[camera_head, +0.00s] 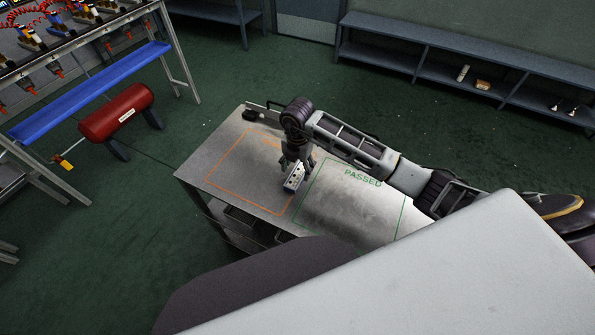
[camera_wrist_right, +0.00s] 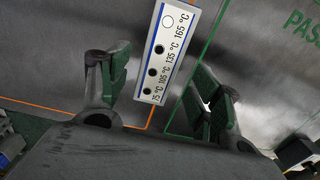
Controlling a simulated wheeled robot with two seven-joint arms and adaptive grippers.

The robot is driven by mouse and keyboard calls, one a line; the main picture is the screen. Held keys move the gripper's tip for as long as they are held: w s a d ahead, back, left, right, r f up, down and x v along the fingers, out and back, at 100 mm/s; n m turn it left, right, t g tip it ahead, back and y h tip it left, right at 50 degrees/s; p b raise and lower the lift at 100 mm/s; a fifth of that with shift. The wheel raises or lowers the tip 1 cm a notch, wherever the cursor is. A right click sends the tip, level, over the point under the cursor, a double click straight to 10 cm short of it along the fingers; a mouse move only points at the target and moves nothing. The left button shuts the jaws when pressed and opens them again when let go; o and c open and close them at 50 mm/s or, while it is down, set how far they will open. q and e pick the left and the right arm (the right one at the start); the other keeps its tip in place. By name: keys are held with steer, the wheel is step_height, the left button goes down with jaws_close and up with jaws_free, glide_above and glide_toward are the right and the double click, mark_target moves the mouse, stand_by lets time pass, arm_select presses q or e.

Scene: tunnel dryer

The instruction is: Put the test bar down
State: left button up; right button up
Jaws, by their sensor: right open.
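The test bar (camera_head: 293,178) is a small white block with a blue edge. In the right wrist view the bar (camera_wrist_right: 168,50) shows 75, 105, 135 and 165 °C marks; the dot at 165 is white, the others dark. It is on or just above the grey cart top (camera_head: 337,219), by the right edge of the orange outline and near the green PASSED outline. My right gripper (camera_head: 296,166) points down over it. In the wrist view the gripper (camera_wrist_right: 160,84) is open, its fingers on either side of the bar's lower end, with gaps visible. My left gripper is not in view.
The orange outline (camera_head: 236,147) and most of the green PASSED outline (camera_head: 397,219) are bare. A small black item (camera_head: 251,115) sits at the cart's far corner. A red cylinder (camera_head: 116,111) and workbench stand left; a low shelf (camera_head: 440,73) stands behind.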

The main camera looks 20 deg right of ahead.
mark_target(297, 174)
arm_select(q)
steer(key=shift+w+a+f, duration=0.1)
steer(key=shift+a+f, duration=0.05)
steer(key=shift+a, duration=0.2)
arm_select(e)
step_height(297, 174, up, 9)
stand_by(0.5)
